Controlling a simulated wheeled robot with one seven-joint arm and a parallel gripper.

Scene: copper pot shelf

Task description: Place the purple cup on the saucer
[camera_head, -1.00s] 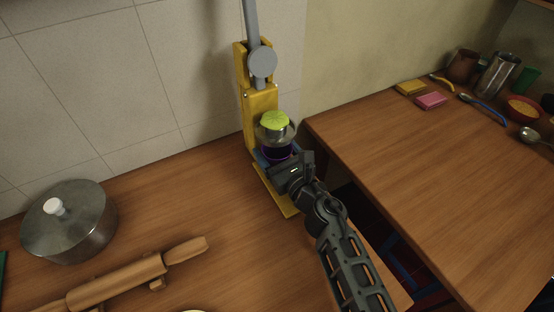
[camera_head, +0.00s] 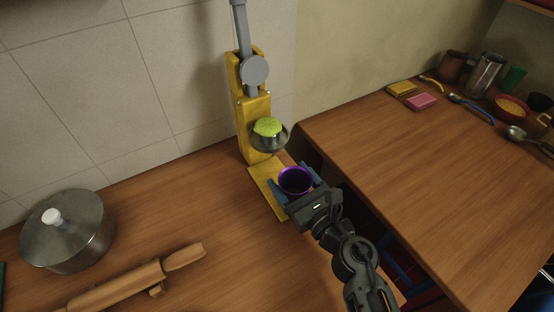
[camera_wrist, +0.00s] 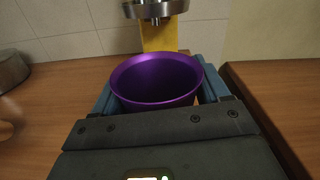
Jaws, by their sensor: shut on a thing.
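The purple cup (camera_head: 295,181) is upright between the blue fingers of my gripper (camera_head: 296,186), which is shut on it. They are at the front part of the yellow juicer's base, clear of the metal bowl above. In the wrist view the cup (camera_wrist: 157,80) shows its open rim and dark inside, with a finger on each side. I cannot tell whether the cup's bottom touches the base. No saucer can be made out in these frames.
The yellow juicer (camera_head: 256,118) holds a green citrus half (camera_head: 267,127) over its metal bowl. A lidded pot (camera_head: 68,232) and a rolling pin (camera_head: 135,286) lie left. The right counter (camera_head: 420,170) has sponges, spoons and cups along its back; a gap separates the counters.

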